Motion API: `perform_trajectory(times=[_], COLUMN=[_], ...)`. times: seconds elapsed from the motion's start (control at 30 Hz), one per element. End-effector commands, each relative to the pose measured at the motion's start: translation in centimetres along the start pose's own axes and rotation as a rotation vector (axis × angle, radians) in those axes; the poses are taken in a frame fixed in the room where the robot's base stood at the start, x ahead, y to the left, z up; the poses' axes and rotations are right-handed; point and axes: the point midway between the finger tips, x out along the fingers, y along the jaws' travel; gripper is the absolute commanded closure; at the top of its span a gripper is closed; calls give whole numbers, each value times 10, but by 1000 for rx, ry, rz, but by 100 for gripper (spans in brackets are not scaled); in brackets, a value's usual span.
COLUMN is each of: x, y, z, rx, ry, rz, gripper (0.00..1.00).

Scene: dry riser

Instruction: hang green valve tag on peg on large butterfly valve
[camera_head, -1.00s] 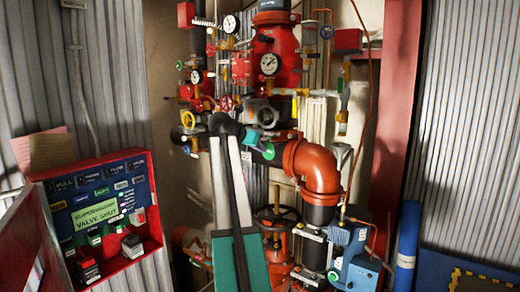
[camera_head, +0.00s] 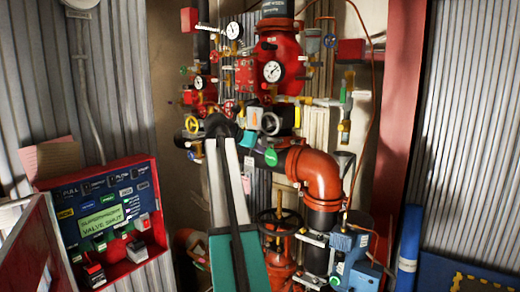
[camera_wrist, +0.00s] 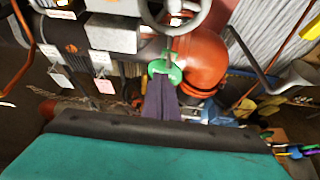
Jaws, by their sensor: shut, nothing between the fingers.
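The green valve tag (camera_head: 271,157) is a round disc just below a grey handwheel (camera_head: 270,123) on the red and black pipework. In the wrist view the tag (camera_wrist: 165,71) shows a green rim right at the tips of my dark fingers, under the handwheel (camera_wrist: 180,12). My gripper (camera_wrist: 162,84) is shut with nothing held. It overlaps the lower part of the tag in that view; I cannot tell whether they touch. The peg is hard to make out; a thin dark piece shows above the tag. In the head view my arm covers part of the valve area.
An orange-red pipe elbow (camera_head: 318,170) is right of the tag. An open red tag cabinet (camera_head: 105,215) hangs at the left. White tags (camera_wrist: 101,58) hang left in the wrist view.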

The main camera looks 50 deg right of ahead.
Motion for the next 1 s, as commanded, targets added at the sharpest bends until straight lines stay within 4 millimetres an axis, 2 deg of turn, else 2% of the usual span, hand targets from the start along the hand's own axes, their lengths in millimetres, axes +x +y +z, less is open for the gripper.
perform_trajectory(times=[0.5, 1.0], x=[-26, -26], y=[0, 0], z=[8, 7], rx=[-1, -1], ry=[0, 0], rz=[-1, 0], gripper=[100, 100])
